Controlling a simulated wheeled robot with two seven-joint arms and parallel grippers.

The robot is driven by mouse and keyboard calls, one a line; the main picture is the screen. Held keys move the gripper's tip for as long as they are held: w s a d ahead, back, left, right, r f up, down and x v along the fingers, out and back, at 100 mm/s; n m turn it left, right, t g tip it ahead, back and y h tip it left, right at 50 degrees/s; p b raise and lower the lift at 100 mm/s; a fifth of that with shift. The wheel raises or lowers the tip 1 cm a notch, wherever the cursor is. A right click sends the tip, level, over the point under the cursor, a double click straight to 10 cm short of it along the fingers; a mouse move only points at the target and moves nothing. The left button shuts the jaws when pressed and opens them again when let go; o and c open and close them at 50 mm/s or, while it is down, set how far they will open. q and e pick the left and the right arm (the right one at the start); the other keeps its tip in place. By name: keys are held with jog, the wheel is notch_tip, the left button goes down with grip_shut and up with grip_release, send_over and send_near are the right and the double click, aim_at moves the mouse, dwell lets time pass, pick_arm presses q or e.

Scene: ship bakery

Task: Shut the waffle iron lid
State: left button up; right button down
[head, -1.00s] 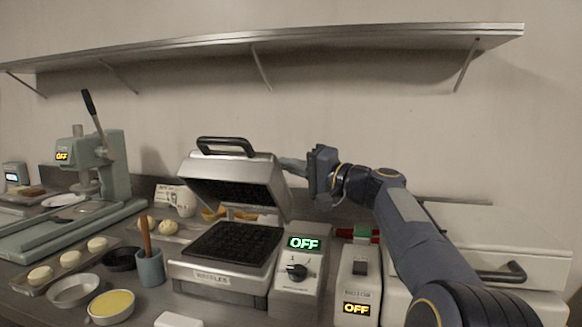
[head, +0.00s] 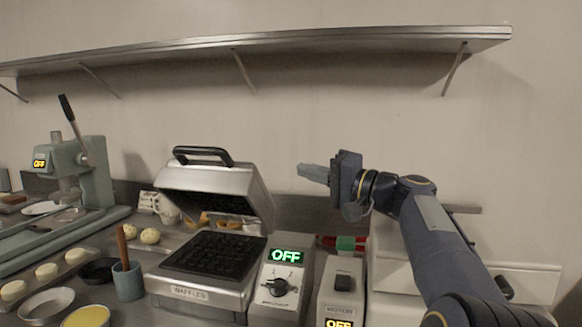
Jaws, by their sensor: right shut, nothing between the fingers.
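The waffle iron (head: 205,285) stands on the counter with its steel lid (head: 228,180) raised and tilted back over the dark lower plate (head: 215,254). A black handle (head: 203,155) sits on the top edge of the lid. A control box (head: 282,282) at its right side shows a green OFF and a dial. My right gripper (head: 303,170) is shut and empty. It is in the air to the right of the lid, near handle height, with its fingers pointing left, apart from the lid. My left gripper is not in view.
A wooden-handled tool stands in a blue cup (head: 128,284) left of the iron. Bowls (head: 47,306) and a dough tray (head: 20,288) lie further left, with a green press (head: 90,175) behind. A second OFF box (head: 341,296) stands right. A shelf (head: 260,48) runs above.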

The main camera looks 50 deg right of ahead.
jog(key=s, duration=0.2)
notch_tip(320, 180, up, 11)
jog(key=n+g+y+p, duration=0.6)
jog(key=n+p, duration=0.6)
jog(key=p, duration=1.6)
send_over(219, 172)
jog(key=w+d, duration=0.1)
jog(key=d, duration=0.1)
jog(key=shift+w+r, duration=0.1)
jog(key=shift+w, duration=0.05)
jog(key=shift+s+a+f, duration=0.25)
jog(key=shift+a+f, duration=0.05)
jog(key=shift+f, duration=0.3)
jog(key=shift+s+a+f, duration=0.2)
jog(key=shift+a+f, duration=0.1)
jog(key=shift+f, duration=0.3)
jog(key=shift+s+a+f, duration=0.2)
jog(key=shift+a+f, duration=0.1)
jog(key=shift+f, duration=0.3)
